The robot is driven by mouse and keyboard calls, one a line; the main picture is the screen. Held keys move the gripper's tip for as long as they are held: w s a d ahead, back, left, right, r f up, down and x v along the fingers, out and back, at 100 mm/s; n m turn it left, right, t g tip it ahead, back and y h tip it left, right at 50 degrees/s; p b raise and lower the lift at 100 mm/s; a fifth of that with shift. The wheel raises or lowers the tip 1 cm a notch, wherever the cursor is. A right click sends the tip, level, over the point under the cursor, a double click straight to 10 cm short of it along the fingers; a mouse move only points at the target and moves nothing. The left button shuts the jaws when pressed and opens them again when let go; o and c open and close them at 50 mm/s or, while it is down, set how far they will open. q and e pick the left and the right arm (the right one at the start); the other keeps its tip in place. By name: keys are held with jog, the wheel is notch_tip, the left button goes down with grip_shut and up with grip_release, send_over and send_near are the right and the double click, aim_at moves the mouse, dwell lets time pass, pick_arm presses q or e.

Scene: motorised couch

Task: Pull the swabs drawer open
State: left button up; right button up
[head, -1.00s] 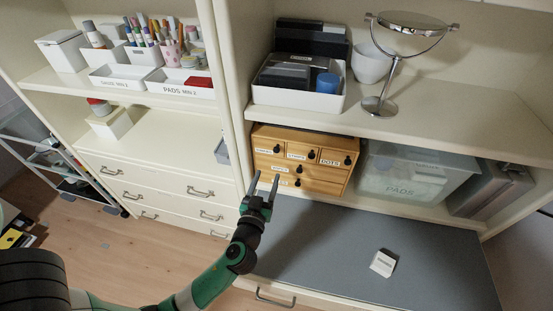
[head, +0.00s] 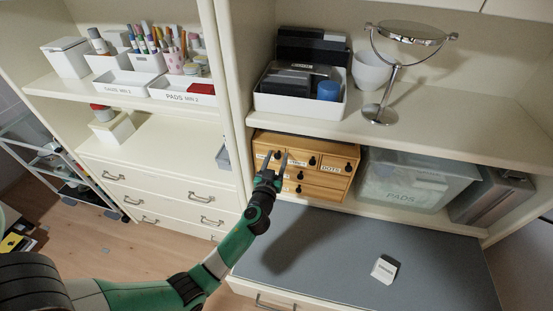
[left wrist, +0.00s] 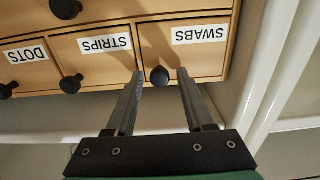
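The small wooden drawer unit (head: 325,183) stands on the lower shelf, its visible drawers shut. In the left wrist view, which is upside down, the swabs drawer (left wrist: 207,62) has a white SWABS label (left wrist: 199,34) and a round black knob (left wrist: 160,76). My left gripper (head: 275,156) is open in front of this drawer. In the left wrist view its two fingertips (left wrist: 160,74) are on either side of the knob, with gaps on both sides. In the head view my fingers partly hide the drawer front. My right gripper is not in view.
The strips (left wrist: 90,60) and dots (left wrist: 22,72) drawers are beside the swabs drawer. A clear PADS bin (head: 410,186) stands right of the unit. The grey surface (head: 330,250) in front is clear apart from a small white card (head: 384,269). The shelf above holds a mirror (head: 411,33).

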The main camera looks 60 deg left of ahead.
pick_arm(q)
grip_shut()
dwell(1.2)
